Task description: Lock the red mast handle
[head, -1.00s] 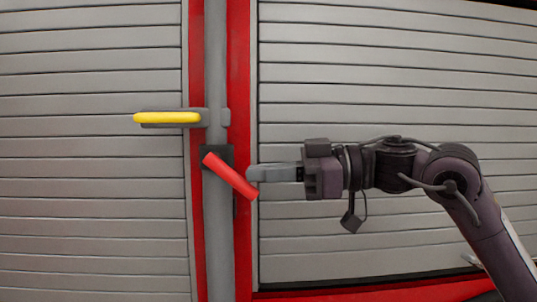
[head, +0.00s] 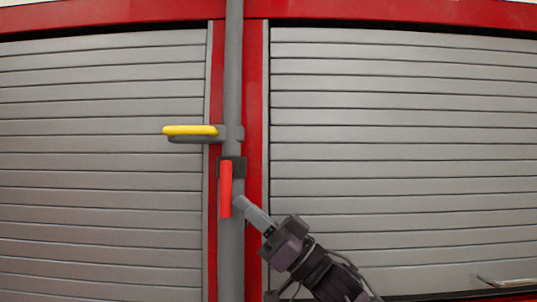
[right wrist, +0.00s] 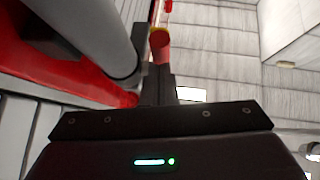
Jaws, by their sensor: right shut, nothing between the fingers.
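The red mast handle (head: 225,188) hangs straight down from a dark bracket (head: 233,167) on the grey vertical mast (head: 233,70). My right gripper (head: 240,203) is shut and empty. In the head view its fingertips lie just right of the handle's lower end, in front of the mast; I cannot tell whether they touch the handle. In the right wrist view the red handle (right wrist: 161,50) shows beyond the dark fingers, beside the mast (right wrist: 85,35). My left gripper is not in view.
A yellow handle (head: 190,130) on a grey arm sticks out left from the mast, above the red one. Grey slatted shutters (head: 100,200) fill both sides, framed by red panels (head: 256,110). Open room lies in front of the right shutter (head: 400,150).

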